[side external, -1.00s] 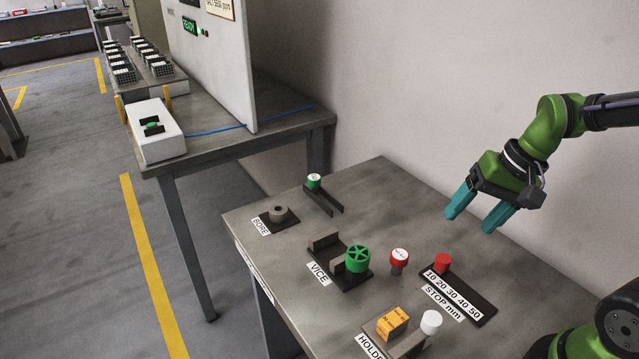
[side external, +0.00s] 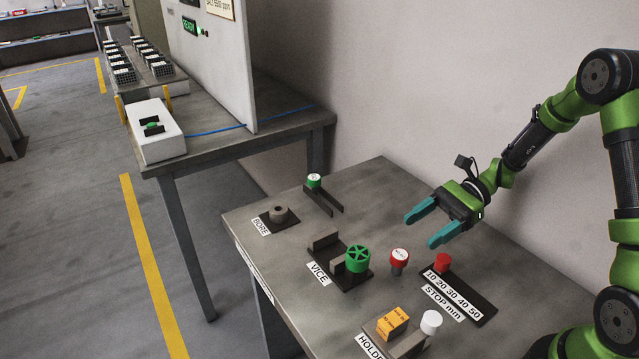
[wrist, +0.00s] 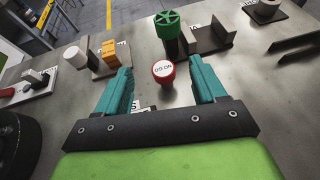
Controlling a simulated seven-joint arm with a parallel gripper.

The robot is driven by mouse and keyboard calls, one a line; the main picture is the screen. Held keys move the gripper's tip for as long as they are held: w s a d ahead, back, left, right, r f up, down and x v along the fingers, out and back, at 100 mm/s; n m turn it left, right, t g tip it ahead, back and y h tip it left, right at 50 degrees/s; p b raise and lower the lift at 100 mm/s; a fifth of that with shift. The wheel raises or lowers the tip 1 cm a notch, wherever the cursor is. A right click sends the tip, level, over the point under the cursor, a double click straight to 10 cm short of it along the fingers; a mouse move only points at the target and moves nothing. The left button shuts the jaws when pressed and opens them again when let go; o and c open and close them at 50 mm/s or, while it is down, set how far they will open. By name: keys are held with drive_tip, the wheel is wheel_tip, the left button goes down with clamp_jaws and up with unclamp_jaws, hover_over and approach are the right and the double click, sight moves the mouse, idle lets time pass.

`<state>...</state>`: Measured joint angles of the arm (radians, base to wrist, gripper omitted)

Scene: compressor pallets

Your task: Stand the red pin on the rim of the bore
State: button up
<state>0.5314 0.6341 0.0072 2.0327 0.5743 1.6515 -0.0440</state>
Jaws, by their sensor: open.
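The red pin (side external: 399,258) has a red head with a white lettered top and a grey shank. It stands upright on the bench between the vice and the stop strip. In the wrist view the red pin (wrist: 163,76) shows between my fingertips, with nothing touching it. My gripper (side external: 420,230) is open and empty, above the bench and a little up and right of the pin in the side view. The bore (side external: 278,213) is a grey ring on a dark plate at the far left of the bench, beside the BORE label. No pin is on its rim.
The vice (side external: 326,239) with its green handwheel (side external: 357,259) stands between pin and bore. A green-headed pin (side external: 314,181) sits in a dark fork. The stop strip (side external: 470,298) with a red knob (side external: 442,262), an orange block (side external: 393,322) and a white-capped piece (side external: 431,322) are nearby.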

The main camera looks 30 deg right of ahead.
sight(402, 254)
wheel_tip(402, 254, down, 2)
drive_tip(key=shift+f, duration=0.25)
drive_tip(key=x, duration=0.5)
drive_tip(key=shift+s+f, duration=0.1)
drive_tip(key=shift+f, duration=0.2)
drive_tip(key=shift+r, duration=0.1)
drive_tip(key=c, duration=1.3)
